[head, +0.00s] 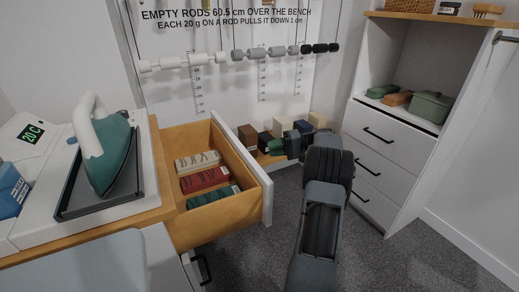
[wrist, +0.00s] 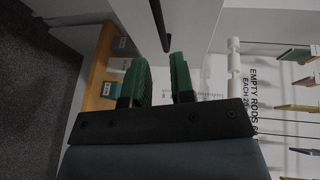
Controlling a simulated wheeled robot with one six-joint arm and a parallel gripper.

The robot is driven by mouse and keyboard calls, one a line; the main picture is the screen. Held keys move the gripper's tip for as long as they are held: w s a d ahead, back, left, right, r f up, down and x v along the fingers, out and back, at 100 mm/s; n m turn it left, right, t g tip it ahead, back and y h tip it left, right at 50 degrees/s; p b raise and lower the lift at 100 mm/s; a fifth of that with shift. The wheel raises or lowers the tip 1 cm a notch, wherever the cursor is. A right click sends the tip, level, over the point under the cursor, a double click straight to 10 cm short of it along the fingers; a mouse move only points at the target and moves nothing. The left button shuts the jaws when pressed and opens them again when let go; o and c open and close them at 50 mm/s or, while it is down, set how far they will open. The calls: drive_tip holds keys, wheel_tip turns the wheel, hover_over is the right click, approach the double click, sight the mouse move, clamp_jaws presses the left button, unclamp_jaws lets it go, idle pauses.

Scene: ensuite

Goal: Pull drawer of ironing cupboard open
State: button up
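The ironing cupboard (head: 153,216) stands at the left in the head view, with an iron (head: 108,150) on its top. Its upper drawer (head: 259,167) stands well open and holds several labelled boxes (head: 203,178). In the wrist view a white front, which looks like this drawer's (wrist: 195,25), carries a dark bar handle (wrist: 159,22). My gripper (wrist: 160,62) is open, its green fingers apart and nothing seen between them. The handle lies just beyond the fingertips, in line with the gap; I see no contact.
A low wooden bench with several blocks (head: 248,138) stands along the back wall, under hanging rods (head: 197,59). A white drawer unit (head: 376,165) is at the right. A lower front with a dark handle (head: 202,270) is below the open drawer. Grey carpet (head: 250,250) is clear between.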

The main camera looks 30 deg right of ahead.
drive_tip(key=shift+v, duration=1.75)
drive_tip(key=shift+a, duration=0.1)
